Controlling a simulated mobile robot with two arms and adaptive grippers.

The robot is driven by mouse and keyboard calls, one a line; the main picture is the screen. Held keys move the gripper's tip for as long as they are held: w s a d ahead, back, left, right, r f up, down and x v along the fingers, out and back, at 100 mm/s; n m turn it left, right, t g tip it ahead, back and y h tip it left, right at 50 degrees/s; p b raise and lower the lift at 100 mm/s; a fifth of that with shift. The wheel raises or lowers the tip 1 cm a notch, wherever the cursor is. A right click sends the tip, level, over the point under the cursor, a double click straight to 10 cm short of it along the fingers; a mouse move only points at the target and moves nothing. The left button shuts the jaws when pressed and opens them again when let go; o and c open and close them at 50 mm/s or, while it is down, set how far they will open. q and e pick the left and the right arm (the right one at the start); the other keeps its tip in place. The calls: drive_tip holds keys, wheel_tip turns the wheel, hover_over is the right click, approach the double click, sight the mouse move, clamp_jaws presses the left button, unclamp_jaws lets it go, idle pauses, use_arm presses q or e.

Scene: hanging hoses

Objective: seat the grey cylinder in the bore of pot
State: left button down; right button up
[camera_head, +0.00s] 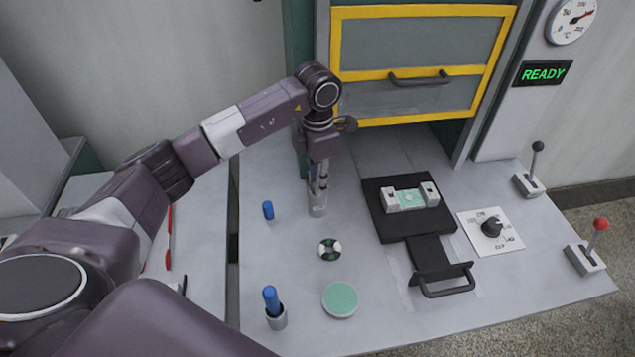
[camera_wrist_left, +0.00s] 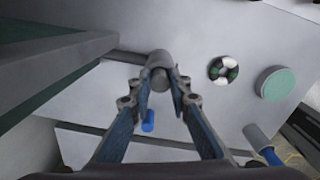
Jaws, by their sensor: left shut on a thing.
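My left gripper (camera_head: 318,187) points straight down over the table at the back left. In the left wrist view its fingertips (camera_wrist_left: 160,83) are shut around the grey cylinder (camera_wrist_left: 159,78). A wider grey round body, seemingly the pot (camera_wrist_left: 159,58), shows just beyond the fingertips. In the head view this grey body (camera_head: 318,209) stands upright on the table directly under the gripper. The fingers hide the bore and most of the cylinder. I cannot tell how deep the cylinder is in the bore. My right gripper is out of view.
A blue peg (camera_head: 268,210) stands left of the gripper. A black fixture (camera_head: 404,226) lies right. A yellow-framed cabinet (camera_head: 420,63) stands behind.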

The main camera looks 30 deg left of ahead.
use_arm(q)
drive_tip(key=shift+s+f, duration=0.3)
drive_tip(key=shift+f, duration=0.25)
drive_tip(key=c, duration=1.8)
unclamp_jaws()
drive_tip(key=shift+d, duration=0.1)
drive_tip(key=shift+w+f, duration=0.1)
drive_tip(key=shift+f, duration=0.05)
drive_tip(key=shift+w+r+p, duration=0.1)
drive_tip(key=shift+r+p, duration=0.45)
drive_tip(key=shift+r, duration=0.1)
wheel_tip(320, 180, up, 12)
drive_tip(key=b, duration=0.3)
drive_tip(key=shift+r, duration=0.2)
drive_tip(key=shift+w, duration=0.1)
